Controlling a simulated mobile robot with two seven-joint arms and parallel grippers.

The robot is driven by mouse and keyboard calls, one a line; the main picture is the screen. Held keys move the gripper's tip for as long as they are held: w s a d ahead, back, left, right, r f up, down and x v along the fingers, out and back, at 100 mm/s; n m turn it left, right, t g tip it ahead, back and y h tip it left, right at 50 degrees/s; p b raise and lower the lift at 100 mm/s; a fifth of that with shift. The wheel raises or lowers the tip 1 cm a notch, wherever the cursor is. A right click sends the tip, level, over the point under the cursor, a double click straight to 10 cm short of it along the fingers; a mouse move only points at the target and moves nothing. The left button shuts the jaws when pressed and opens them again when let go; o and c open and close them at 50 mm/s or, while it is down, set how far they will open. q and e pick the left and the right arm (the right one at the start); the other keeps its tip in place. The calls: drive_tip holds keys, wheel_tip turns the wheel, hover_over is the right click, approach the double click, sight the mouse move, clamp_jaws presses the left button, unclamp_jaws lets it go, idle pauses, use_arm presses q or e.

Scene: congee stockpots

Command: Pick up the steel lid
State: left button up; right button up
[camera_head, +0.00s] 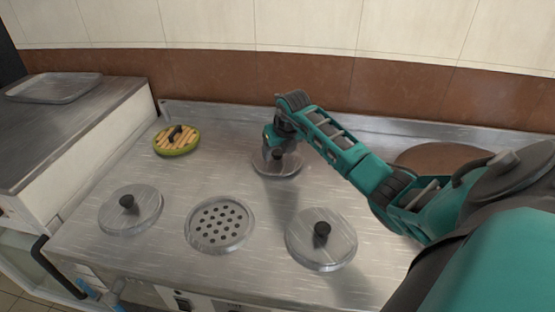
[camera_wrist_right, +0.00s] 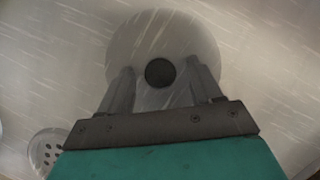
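Three round steel lids with black knobs sit on the steel counter in the head view. The back lid (camera_head: 278,170) lies under my right gripper (camera_head: 272,143). The front right lid (camera_head: 332,252) and the front left lid (camera_head: 145,212) are apart from it. In the right wrist view, the back lid (camera_wrist_right: 160,40) shows its black knob (camera_wrist_right: 160,72) between the two fingertips of my right gripper (camera_wrist_right: 160,80). The fingers are spread, with a gap on each side of the knob. Their height relative to the knob is hard to tell. My left gripper is not in view.
A perforated round drain plate (camera_head: 220,224) lies between the front lids. A green-rimmed round item with wooden slats (camera_head: 177,141) is at the back left. A brown round surface (camera_head: 440,158) shows behind my right arm. A metal tray (camera_head: 54,88) lies on the left side counter.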

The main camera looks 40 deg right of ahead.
drive_tip(key=c, duration=0.6)
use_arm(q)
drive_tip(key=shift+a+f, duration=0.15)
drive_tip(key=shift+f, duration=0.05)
use_arm(e)
drive_tip(key=c, duration=0.5)
drive_tip(key=shift+r, duration=0.1)
